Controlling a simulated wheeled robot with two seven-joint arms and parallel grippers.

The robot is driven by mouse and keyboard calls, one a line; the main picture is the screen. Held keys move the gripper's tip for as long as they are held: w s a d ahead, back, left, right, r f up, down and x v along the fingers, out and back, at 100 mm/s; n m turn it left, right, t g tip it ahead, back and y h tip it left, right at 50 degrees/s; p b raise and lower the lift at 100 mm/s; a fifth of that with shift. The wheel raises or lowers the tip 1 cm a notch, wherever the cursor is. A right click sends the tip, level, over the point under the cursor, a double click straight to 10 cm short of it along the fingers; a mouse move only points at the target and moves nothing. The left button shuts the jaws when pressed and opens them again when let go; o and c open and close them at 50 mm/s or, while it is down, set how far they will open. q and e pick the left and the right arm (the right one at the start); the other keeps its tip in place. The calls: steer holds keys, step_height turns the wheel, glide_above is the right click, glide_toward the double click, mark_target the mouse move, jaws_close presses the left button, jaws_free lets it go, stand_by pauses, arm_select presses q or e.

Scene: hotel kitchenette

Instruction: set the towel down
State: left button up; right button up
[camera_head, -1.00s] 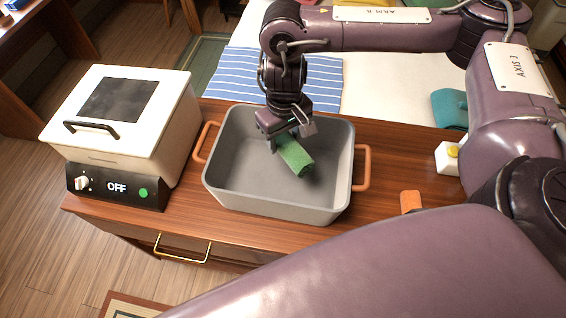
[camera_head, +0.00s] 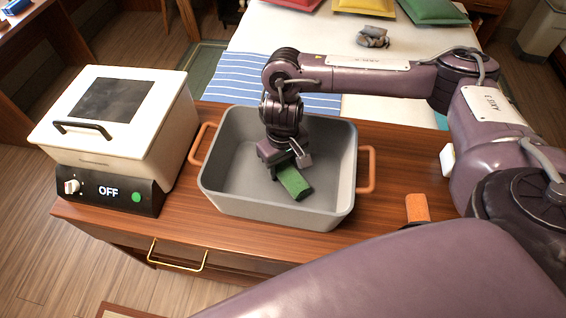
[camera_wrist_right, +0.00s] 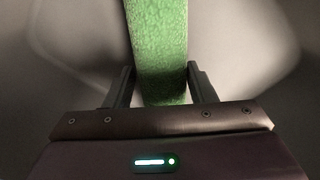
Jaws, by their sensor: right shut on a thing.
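A rolled green towel (camera_head: 295,183) is in my right gripper (camera_head: 282,167), inside the grey basin (camera_head: 265,207) with orange handles. In the right wrist view the towel (camera_wrist_right: 160,45) runs between the two fingers of my right gripper (camera_wrist_right: 160,82), which is shut on it. The towel hangs low in the basin, tilted, near its middle and right. I cannot tell whether its lower end touches the basin floor. My left gripper is not in view.
A white lidded appliance (camera_head: 120,115) reading OFF stands left of the basin on the wooden counter (camera_head: 180,220). An orange object (camera_head: 417,208) lies to the right. A bed (camera_head: 290,40) with a striped blue cloth (camera_head: 225,75) is behind.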

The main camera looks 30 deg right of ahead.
steer(key=o, duration=1)
steer(key=shift+f, duration=0.1)
step_height(320, 180, up, 11)
steer(key=p, duration=0.3)
steer(key=shift+p, duration=0.35)
steer(key=shift+r, duration=0.65)
